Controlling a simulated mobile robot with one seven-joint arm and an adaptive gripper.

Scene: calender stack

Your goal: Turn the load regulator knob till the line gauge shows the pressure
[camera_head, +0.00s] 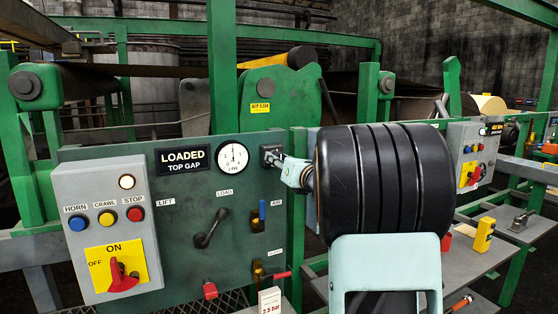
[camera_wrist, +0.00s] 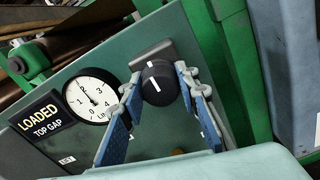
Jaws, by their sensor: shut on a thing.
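The load regulator knob (camera_wrist: 158,84) is round and black with a white pointer line, on a square plate on the green panel. My gripper (camera_wrist: 160,90) is shut on it, with one blue-padded finger at each side. In the head view the gripper (camera_head: 283,163) reaches the knob from the right, and my wrist covers part of the panel there. The line gauge (camera_head: 232,158) is a white dial left of the knob. It also shows in the wrist view (camera_wrist: 91,98). Its needle points nearly straight up in the head view, around the 2. A card (camera_head: 270,302) below reads 2.3 bar.
A grey control box (camera_head: 112,228) with buttons and a red switch stands at left. A black lever (camera_head: 208,232), a blue-handled valve (camera_head: 260,215) and a red-handled valve (camera_head: 270,273) sit below the gauge. A sign (camera_head: 185,158) reads LOADED TOP GAP.

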